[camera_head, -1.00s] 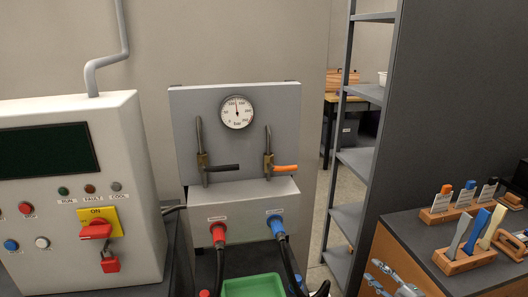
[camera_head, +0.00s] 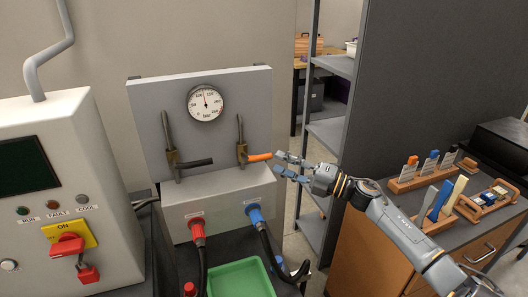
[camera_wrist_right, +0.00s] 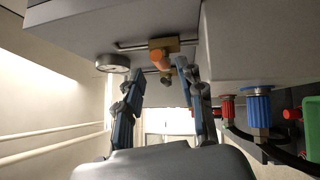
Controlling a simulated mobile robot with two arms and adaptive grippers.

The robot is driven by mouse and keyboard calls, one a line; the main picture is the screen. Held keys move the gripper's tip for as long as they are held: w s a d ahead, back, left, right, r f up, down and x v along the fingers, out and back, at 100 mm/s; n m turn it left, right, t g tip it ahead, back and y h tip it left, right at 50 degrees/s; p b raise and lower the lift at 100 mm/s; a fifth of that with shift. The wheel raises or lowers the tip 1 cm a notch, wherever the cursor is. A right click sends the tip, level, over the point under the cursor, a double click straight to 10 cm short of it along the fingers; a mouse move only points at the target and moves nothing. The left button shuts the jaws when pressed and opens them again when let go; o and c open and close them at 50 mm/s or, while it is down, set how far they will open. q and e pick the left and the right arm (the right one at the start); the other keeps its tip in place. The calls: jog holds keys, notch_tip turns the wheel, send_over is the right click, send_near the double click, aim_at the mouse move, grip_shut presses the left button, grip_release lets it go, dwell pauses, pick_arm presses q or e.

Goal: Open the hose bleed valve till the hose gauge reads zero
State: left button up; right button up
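The hose gauge (camera_head: 205,102) is a round white dial on the grey panel; its needle points nearly straight up, off zero. Below it are two brass valves on pipes. The right valve has an orange lever (camera_head: 260,157) pointing right, almost level; the left has a black lever (camera_head: 197,163), also near level. My right gripper (camera_head: 276,162) is open just right of the orange lever's tip, its fingers pointing left. In the right wrist view, the orange lever (camera_wrist_right: 162,62) shows end-on between the spread fingers (camera_wrist_right: 162,72); contact cannot be told. My left gripper is out of view.
Red (camera_head: 198,232) and blue (camera_head: 255,214) hose couplings sit below the levers, above a green tray (camera_head: 240,280). A control box (camera_head: 110,180) with a red switch stands left. A shelf rack (camera_head: 318,180) and tool bench (camera_head: 345,250) stand right.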

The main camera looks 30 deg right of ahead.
aim_at(265, 157)
jog(key=x, duration=0.2)
jog(key=p+x, duration=0.1)
jog(key=x, duration=0.1)
jog(key=shift+r, duration=0.2)
jog(key=shift+f+p+x, duration=0.2)
jog(key=shift+p+x, duration=0.3)
jog(key=shift+x, duration=0.45)
grip_shut()
